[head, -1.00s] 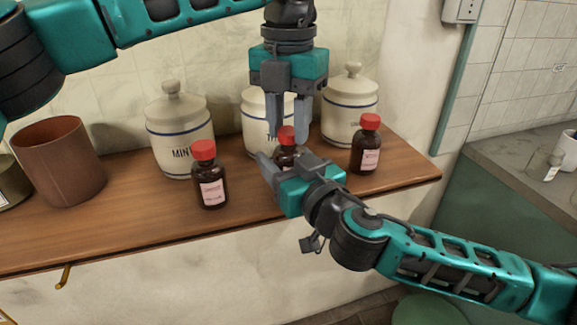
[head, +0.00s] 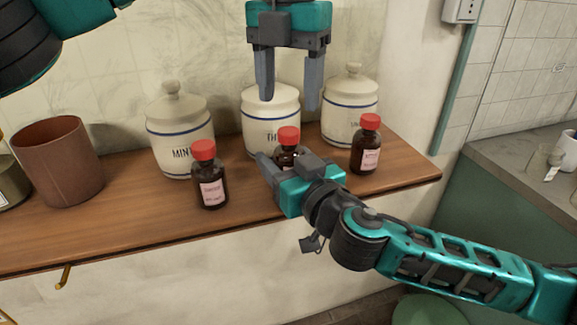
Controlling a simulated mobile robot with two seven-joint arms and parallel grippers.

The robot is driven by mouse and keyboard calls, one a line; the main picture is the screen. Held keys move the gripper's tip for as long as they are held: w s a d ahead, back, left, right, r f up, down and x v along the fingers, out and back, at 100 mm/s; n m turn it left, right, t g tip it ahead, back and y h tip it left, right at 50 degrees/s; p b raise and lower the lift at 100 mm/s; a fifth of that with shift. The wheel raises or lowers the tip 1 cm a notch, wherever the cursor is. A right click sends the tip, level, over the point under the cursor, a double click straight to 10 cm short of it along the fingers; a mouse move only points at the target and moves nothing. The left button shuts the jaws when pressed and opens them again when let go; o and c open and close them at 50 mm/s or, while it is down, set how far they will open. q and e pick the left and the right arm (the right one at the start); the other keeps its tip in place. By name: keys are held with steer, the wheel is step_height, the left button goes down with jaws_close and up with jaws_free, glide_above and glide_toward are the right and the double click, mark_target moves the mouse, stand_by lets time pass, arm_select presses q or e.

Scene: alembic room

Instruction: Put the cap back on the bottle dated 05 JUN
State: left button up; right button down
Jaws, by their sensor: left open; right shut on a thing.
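Three dark brown bottles with red caps and pale labels stand on the wooden shelf: a left bottle (head: 211,188), a middle bottle (head: 285,157) and a right bottle (head: 365,153). The label dates are too small to read. The middle bottle's red cap (head: 288,136) sits on its top. My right gripper (head: 277,165) is shut on the middle bottle, and hides much of its body and label. My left gripper (head: 289,98) is open and empty, above the middle bottle and apart from its cap.
Three lidded cream jars with blue bands, a left jar (head: 180,128), a middle jar (head: 271,107) and a right jar (head: 350,103), stand behind the bottles. A brown pot (head: 58,165) stands at the left. The shelf's front edge (head: 120,250) is clear.

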arm_select(q)
step_height(320, 180, up, 6)
steer(key=shift+r, duration=0.25)
arm_select(e)
steer(key=shift+c, duration=1.2)
jaws_free()
arm_select(q)
steer(key=shift+f+b, duration=0.7)
steer(key=shift+f, duration=0.05)
arm_select(e)
steer(key=v, duration=1.3)
